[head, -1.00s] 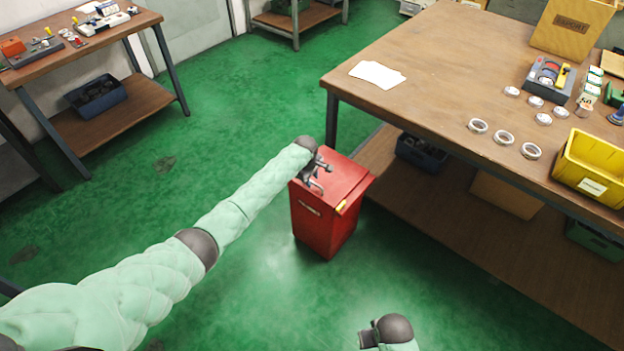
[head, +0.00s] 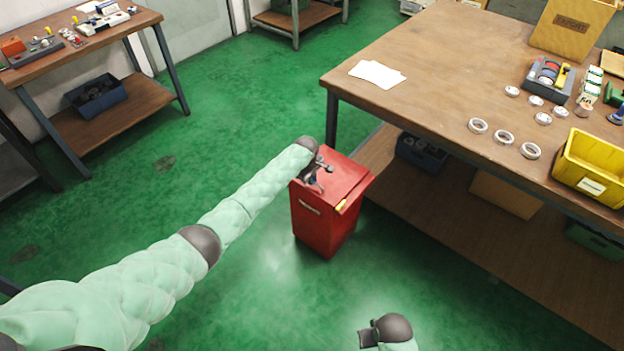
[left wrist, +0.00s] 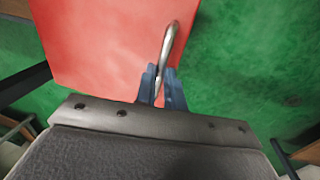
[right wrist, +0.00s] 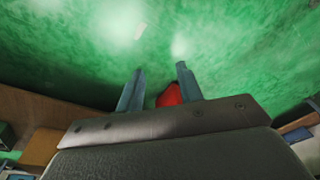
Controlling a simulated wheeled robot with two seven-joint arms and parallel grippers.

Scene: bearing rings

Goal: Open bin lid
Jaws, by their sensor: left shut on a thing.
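A red bin (head: 322,228) stands on the floor by the near left corner of the large table. Its red lid (head: 346,178) looks closed and flat on top. A curved metal handle (left wrist: 171,38) is fixed to the lid, which fills much of the left wrist view (left wrist: 105,45). My left gripper (head: 321,178) is at the lid's left side, with its blue fingers (left wrist: 161,72) shut on the handle. My right gripper (right wrist: 160,68) is open and empty over the floor, with a red thing, probably the bin, partly seen beyond its fingers.
The large table (head: 440,70) stands right of the bin, with its leg (head: 332,122) and low shelf (head: 440,200) close by. White rings (head: 503,137) and a yellow crate (head: 590,168) are on it. Green floor (head: 230,110) is clear left of the bin.

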